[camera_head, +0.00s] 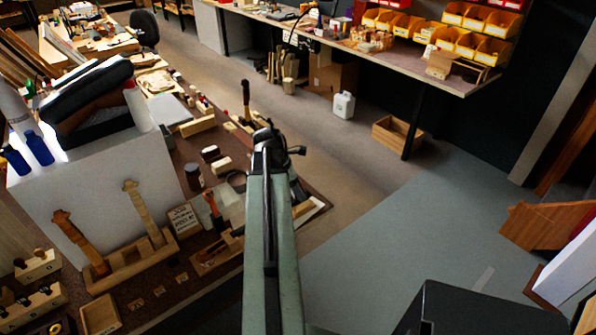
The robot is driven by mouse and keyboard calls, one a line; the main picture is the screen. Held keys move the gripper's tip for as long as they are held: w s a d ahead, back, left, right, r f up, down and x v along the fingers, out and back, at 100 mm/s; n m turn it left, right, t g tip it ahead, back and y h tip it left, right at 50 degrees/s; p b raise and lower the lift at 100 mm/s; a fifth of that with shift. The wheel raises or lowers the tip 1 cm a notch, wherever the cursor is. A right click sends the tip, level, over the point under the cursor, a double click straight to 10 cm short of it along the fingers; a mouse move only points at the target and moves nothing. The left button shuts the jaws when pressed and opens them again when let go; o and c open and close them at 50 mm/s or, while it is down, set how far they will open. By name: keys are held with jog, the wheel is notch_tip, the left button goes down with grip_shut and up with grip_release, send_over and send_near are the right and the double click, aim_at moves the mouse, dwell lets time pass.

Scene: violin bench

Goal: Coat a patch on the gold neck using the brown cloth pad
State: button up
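Two carved necks stand upright in a wooden rack (130,265) at the left of the bench. The right one is pale gold (143,212); the left one is more orange-brown (76,236). I cannot be sure of the brown cloth pad; small brown-topped pieces (40,252) sit in a wooden holder at the far left, too small to identify. My gripper (270,145) is at the far end of my outstretched arm, beyond and right of the rack, well apart from both necks. Its fingers are dark and seen from behind, so its opening and anything held are hidden.
A white block (105,180) carrying a dark case (90,100) and blue bottles (38,148) stands behind the rack. A small sign (184,218) and tools lie right of it. A dark handle (246,98) rises near my gripper.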

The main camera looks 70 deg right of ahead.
jog(key=shift+w+a, duration=0.3)
jog(key=shift+a, duration=0.55)
jog(key=shift+s+d+f, duration=0.1)
jog(key=shift+s+d, duration=0.1)
jog(key=shift+d, duration=0.45)
jog(key=shift+s+d, duration=0.35)
jog(key=shift+d, duration=0.25)
jog(key=shift+s+d, duration=0.35)
jog(key=shift+d, duration=0.2)
notch_tip(320, 180, up, 8)
jog(key=p, duration=0.7)
jog(key=shift+s, duration=0.15)
jog(key=shift+f, duration=0.1)
jog(key=shift+f, duration=0.1)
jog(key=f+b, duration=0.3)
jog(key=f, duration=0.1)
jog(key=f+b, duration=0.2)
jog(key=shift+a+b, duration=0.3)
jog(key=shift+f+b, duration=0.95)
